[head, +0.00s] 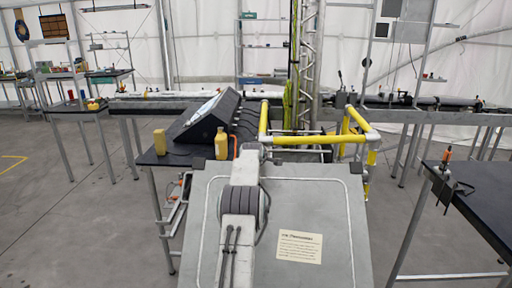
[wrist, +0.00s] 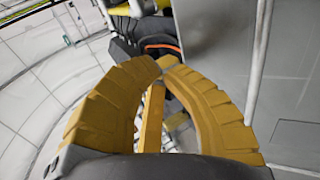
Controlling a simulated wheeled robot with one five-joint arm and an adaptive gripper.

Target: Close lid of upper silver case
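A large silver-grey panel with a paper label (head: 330,215) stands up close in front of me in the head view. It looks like the raised lid of the upper silver case; the case body is not clearly visible. My arm reaches up in front of this panel, and my gripper is hidden in the head view. In the wrist view my gripper (wrist: 165,68) has its yellow fingers curved together, tips meeting, with nothing seen between the tips. The grey panel (wrist: 212,50) is just right of the fingers; I cannot tell whether they touch it.
Yellow pipes (head: 300,139) form a frame behind the panel. A black sloped console (head: 208,118), a yellow bottle (head: 221,145) and a yellow block (head: 160,142) are on the table behind left. A dark table (head: 480,190) stands at right. Floor at left is clear.

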